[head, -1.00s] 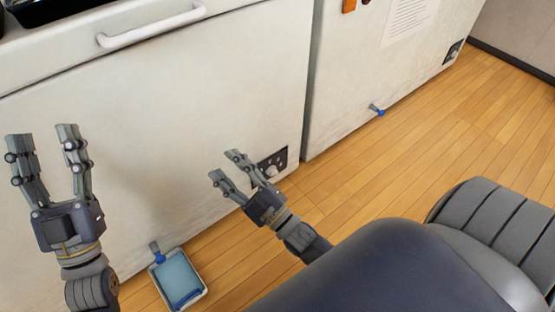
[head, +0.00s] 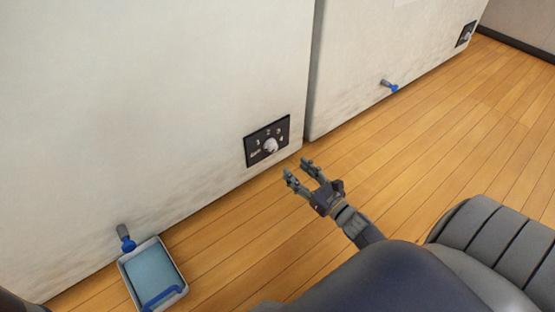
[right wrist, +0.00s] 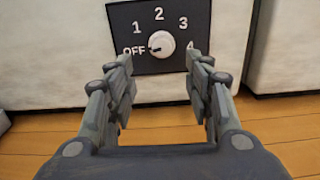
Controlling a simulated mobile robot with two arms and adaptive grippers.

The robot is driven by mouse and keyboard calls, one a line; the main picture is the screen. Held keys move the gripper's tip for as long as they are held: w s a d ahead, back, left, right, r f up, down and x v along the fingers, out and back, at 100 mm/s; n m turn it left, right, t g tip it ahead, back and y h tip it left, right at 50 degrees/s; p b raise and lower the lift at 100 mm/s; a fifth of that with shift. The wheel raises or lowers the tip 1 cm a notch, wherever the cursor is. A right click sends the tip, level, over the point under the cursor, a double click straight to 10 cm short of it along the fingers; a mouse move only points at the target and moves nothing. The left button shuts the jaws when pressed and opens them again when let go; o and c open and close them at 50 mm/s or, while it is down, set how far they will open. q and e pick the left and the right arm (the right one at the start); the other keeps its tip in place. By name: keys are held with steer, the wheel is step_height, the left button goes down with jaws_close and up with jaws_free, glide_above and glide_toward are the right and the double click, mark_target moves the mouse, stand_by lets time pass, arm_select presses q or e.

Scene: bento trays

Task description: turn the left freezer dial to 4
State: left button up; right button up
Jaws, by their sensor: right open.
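The left freezer (head: 150,110) is a large white chest with a black dial plate (head: 252,154) low at its right end. The plate is marked OFF, 1, 2, 3 and 4. Its white dial (head: 270,146) also shows in the right wrist view (right wrist: 162,44), where its dark mark points left at OFF. My right gripper (head: 298,171) is open and empty, just right of and below the plate, apart from the dial. In the right wrist view its two fingers (right wrist: 160,75) stand either side below the dial, the right one partly covering the 4. My left gripper is out of view.
A second white freezer (head: 360,70) stands to the right with its own dial plate (head: 465,34) and a blue drain valve (head: 389,86). A blue tray (head: 125,275) sits on the floor under another valve (head: 126,238). The wooden floor (head: 430,150) in front is clear.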

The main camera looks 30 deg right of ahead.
mark_target(274, 150)
steer(key=w+b, duration=0.1)
steer(key=w, duration=0.2)
steer(key=w+b, duration=0.2)
steer(key=w, duration=0.1)
steer(key=w+b, duration=0.2)
steer(key=w, duration=0.2)
steer(key=shift+a+f, duration=0.25)
steer(key=shift+w+r, duration=0.15)
steer(key=shift+w, duration=0.2)
steer(key=shift+c, duration=0.4)
steer(key=c, duration=1)
